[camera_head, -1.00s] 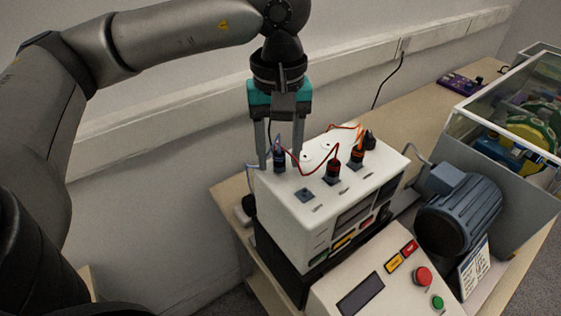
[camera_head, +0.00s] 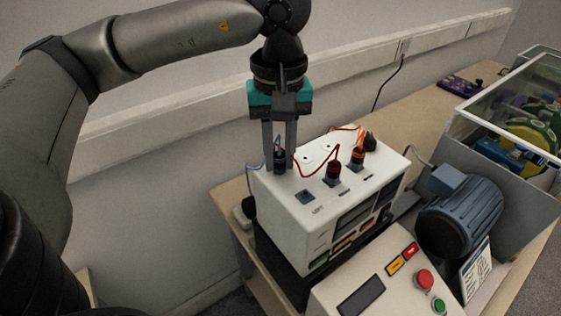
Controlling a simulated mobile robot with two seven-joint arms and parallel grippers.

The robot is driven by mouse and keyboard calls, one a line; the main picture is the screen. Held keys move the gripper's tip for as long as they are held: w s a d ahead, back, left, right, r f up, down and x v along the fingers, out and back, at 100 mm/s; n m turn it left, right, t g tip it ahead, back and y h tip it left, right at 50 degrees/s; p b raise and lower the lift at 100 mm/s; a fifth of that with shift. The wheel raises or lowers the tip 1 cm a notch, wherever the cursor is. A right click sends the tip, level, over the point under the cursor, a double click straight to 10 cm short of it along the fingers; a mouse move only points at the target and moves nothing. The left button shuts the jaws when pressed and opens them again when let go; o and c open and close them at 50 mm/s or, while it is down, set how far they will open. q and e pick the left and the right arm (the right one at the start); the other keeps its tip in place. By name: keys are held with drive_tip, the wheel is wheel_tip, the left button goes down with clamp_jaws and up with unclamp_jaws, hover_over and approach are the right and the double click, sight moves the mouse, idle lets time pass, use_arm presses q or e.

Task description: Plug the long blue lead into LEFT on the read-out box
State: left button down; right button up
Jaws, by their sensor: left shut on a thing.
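The blue plug (camera_head: 279,162) of the blue lead stands upright at the back left of the white read-out box's top (camera_head: 325,205). My left gripper (camera_head: 279,150) points down from above and is shut on this plug, one finger on each side. The thin blue lead (camera_head: 262,162) runs from the plug over the box's left edge. An empty dark socket (camera_head: 304,197) with a label that reads LEFT lies on the box top, in front and to the right of the plug. My right gripper is not in view.
A red-banded plug (camera_head: 333,172) and an orange-banded plug (camera_head: 358,158) stand in the box top, with red and orange leads arching near the blue plug. A control panel (camera_head: 345,290) is in front. A blue motor (camera_head: 460,215) stands at the right.

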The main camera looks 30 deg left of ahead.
sight(280, 155)
use_arm(q)
drive_tip(key=shift+r, duration=0.25)
idle(0.5)
drive_tip(key=shift+r+p, duration=1)
drive_tip(key=shift+r, duration=0.8)
drive_tip(key=d, duration=0.2)
drive_tip(key=s+d+r, duration=0.1)
drive_tip(key=d, duration=0.1)
drive_tip(key=s+d, duration=0.1)
drive_tip(key=d, duration=0.1)
drive_tip(key=shift+s+d+r+p, duration=0.1)
drive_tip(key=shift+s+r+p, duration=0.1)
drive_tip(key=shift+s+p, duration=0.1)
wheel_tip(280, 155, down, 2)
drive_tip(key=shift+f+b, duration=0.1)
drive_tip(key=shift+b, duration=1.05)
drive_tip(key=shift+f+b, duration=0.65)
drive_tip(key=shift+b, duration=0.15)
drive_tip(key=shift+f, duration=0.1)
